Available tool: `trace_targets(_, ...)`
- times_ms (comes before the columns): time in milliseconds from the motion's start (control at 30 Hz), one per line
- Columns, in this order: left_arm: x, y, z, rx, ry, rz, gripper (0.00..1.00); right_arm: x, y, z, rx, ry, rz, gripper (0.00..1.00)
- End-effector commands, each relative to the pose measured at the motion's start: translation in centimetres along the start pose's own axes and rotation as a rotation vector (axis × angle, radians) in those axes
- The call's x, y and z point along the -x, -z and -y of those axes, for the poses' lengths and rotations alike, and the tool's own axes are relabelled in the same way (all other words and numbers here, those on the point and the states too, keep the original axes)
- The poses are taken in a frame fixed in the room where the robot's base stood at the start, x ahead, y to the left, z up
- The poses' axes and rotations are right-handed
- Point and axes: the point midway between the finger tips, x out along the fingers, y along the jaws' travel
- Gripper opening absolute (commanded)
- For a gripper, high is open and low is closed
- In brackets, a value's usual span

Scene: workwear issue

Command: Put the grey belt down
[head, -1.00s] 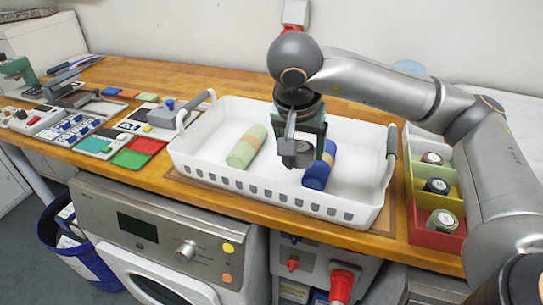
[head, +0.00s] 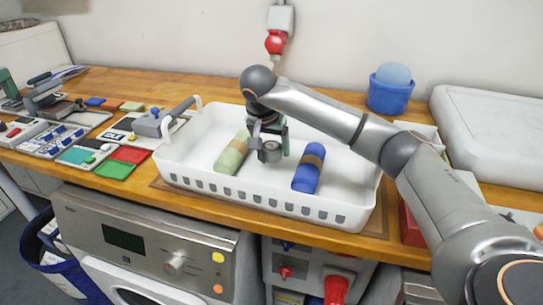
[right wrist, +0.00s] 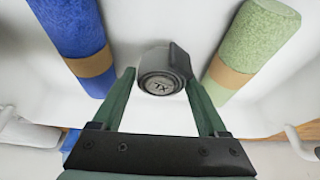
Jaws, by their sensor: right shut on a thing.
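The grey belt (right wrist: 163,72) is a small grey roll with a dark tab and a round label reading XL. My right gripper (head: 267,142) is shut on it; in the right wrist view the belt sits between the green fingertips (right wrist: 160,78). In the head view the belt (head: 271,152) is inside the outline of the white basket (head: 250,192), between a green roll (head: 231,156) and a blue roll (head: 306,177). I cannot tell whether it touches the basket floor. My left gripper is not in view.
The basket's right part, beyond the blue roll, is bare. A blue tub (head: 390,95) stands behind at the right, and a white lidded box (head: 490,130) is beyond my right arm. A grey-handled tool (head: 150,123) and coloured pads (head: 115,168) lie to the left.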

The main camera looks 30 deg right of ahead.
Motion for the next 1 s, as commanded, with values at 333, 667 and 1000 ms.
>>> trace_targets(333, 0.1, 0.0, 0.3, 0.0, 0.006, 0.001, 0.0, -3.1, -1.1, 0.1, 0.0, 0.001, -0.001, 0.13)
trace_targets(667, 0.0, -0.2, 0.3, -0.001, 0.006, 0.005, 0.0, -3.4, -1.2, 0.1, 0.0, 0.0, 0.0, 0.83)
trace_targets(1000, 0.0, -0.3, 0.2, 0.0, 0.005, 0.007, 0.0, -3.4, -1.2, 0.1, 0.0, 0.0, 0.0, 1.0)
